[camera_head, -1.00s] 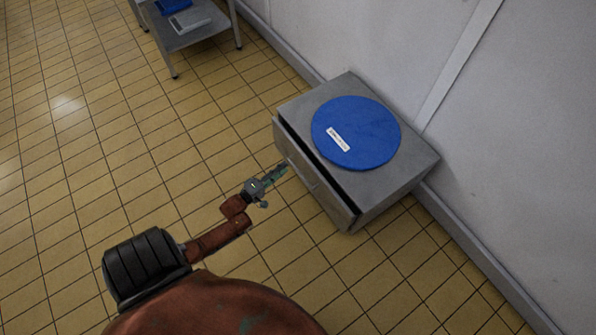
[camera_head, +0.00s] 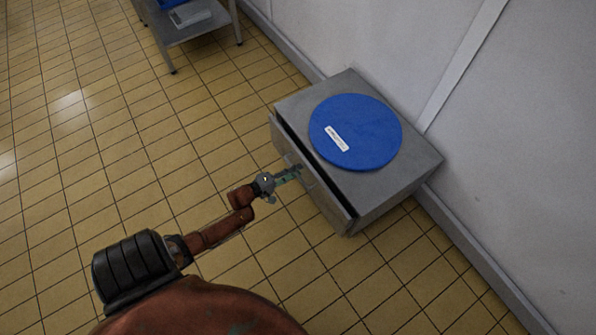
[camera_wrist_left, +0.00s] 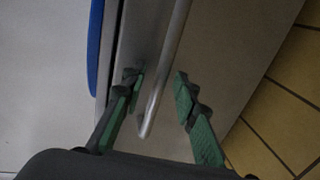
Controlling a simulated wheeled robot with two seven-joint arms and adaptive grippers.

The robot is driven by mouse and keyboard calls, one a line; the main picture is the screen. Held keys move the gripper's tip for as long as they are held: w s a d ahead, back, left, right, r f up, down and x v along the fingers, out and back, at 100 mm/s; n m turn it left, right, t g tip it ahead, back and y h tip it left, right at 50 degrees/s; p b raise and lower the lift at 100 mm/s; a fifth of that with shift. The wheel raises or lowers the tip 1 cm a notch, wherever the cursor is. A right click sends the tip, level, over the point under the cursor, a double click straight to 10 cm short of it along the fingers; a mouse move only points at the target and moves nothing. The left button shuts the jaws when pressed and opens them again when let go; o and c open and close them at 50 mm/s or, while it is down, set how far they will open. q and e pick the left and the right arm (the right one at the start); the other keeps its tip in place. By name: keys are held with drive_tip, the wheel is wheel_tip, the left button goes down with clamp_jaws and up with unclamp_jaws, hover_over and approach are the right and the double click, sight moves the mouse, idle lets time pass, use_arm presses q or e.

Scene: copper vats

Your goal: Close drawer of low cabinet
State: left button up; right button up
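The low grey cabinet (camera_head: 392,182) stands against the wall. Its drawer (camera_head: 322,203) is slightly open, with a dark gap between its front and the cabinet top. My left gripper (camera_head: 296,173) is at the drawer front, by the handle. In the left wrist view, my left gripper (camera_wrist_left: 158,86) is open, its green-padded fingers on either side of the metal bar handle (camera_wrist_left: 164,75). The bar lies between the fingers with visible space around it, and I see no firm grip. My right gripper is not in view.
A round blue lid-like disc (camera_head: 358,130) with a white label lies on the cabinet top. A grey shelf stand (camera_head: 195,35) is at the upper left near the wall. The tiled floor left of the cabinet is clear.

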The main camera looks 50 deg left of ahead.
use_arm(q)
drive_tip(key=shift+w, duration=0.15)
drive_tip(key=shift+c, duration=0.3)
clamp_jaws()
idle(0.4)
